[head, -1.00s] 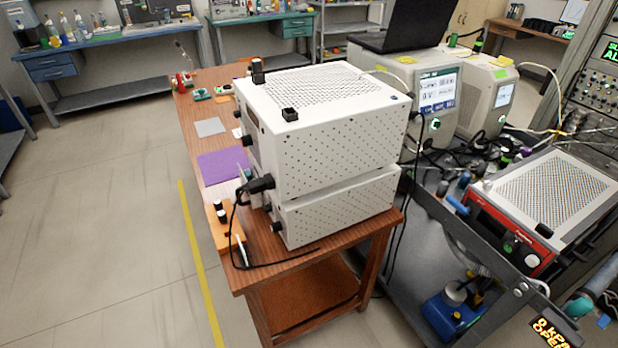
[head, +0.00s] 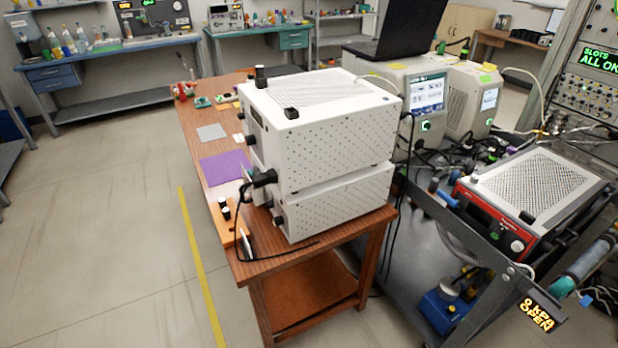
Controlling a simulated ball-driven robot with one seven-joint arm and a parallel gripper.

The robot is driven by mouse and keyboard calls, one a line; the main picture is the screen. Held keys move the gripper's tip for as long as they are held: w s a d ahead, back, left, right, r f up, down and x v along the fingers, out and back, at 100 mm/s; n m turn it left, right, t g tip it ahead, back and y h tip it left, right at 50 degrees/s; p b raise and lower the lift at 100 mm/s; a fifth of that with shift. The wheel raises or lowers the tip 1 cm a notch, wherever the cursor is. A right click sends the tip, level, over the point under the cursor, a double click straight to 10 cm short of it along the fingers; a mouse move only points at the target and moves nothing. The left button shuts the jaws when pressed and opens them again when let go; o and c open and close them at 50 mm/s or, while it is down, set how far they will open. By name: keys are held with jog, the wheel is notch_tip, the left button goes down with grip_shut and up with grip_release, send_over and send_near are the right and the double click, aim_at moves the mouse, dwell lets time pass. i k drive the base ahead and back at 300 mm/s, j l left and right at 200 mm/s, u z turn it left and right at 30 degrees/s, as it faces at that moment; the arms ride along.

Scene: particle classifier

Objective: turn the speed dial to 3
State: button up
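No dial marked as the speed dial can be read from here. Dial markings are too small to read. My gripper is not in view.
The wooden table (head: 215,180) also bears a purple mat (head: 224,168) and an orange block with dark knobs (head: 222,222). A dark cart (head: 420,255) with cables and hoses stands close on its right. Open floor (head: 110,220) with a yellow line lies to the left.

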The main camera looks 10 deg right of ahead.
aim_at(279, 220)
jog(key=i+j+z, duration=0.1)
jog(key=i+j, duration=0.8)
jog(key=j, duration=0.1)
